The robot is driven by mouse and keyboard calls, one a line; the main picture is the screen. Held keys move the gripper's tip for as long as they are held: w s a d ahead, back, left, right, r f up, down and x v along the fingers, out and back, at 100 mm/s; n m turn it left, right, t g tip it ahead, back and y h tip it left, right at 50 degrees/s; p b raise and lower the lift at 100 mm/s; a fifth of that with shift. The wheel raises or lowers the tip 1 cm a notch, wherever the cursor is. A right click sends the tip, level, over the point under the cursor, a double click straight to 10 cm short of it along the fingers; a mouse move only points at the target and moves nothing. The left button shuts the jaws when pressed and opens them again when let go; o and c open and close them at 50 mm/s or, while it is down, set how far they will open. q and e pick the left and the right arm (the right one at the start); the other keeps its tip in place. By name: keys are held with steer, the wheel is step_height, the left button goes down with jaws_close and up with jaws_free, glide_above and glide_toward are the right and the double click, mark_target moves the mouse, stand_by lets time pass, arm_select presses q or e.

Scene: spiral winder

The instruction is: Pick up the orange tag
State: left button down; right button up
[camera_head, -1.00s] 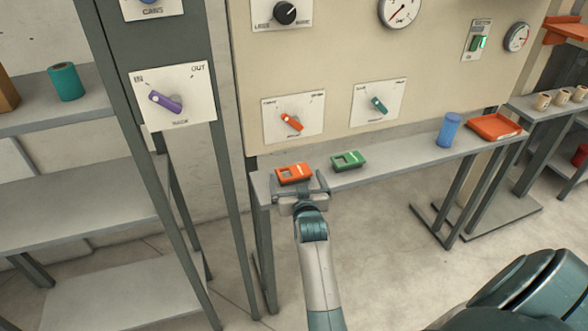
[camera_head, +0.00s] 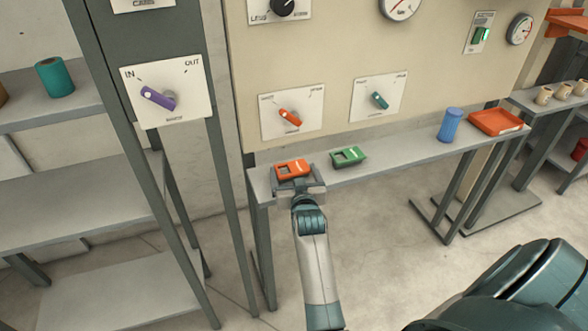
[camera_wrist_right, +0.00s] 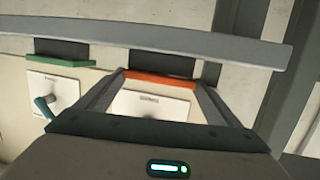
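The orange tag (camera_head: 292,169) lies at the left end of the grey shelf below the panel. It has a dark window and a pale marking. My right gripper (camera_head: 294,180) is at the shelf's front edge with its fingers around the tag. In the right wrist view, the fingers meet the two ends of the orange tag (camera_wrist_right: 160,78), with no clear gap at either end. The tag appears still at shelf level. My left gripper is in no view.
A green tag (camera_head: 348,157) lies just right of the orange one on the shelf (camera_head: 400,148). A blue cup (camera_head: 449,126) and an orange tray (camera_head: 496,122) stand farther right. The panel with orange (camera_head: 290,117) and teal (camera_head: 380,100) knobs rises behind. A dark post (camera_head: 222,170) stands left.

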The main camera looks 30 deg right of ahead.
mark_target(297, 173)
steer(key=shift+r, duration=0.55)
steer(key=r+b, duration=0.1)
steer(key=d+r, duration=0.1)
steer(key=r, duration=0.1)
steer(key=shift+s+r+b, duration=0.15)
steer(key=shift+s+b, duration=0.05)
steer(key=shift+b, duration=0.2)
arm_select(q)
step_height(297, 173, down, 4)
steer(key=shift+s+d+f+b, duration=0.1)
steer(key=shift+b, duration=1.1)
arm_select(e)
steer(key=s+d+r, duration=0.6)
steer(key=d, duration=0.2)
steer(key=shift+s+d+r, duration=0.2)
steer(key=shift+d+r, duration=0.05)
steer(key=shift+r, duration=0.05)
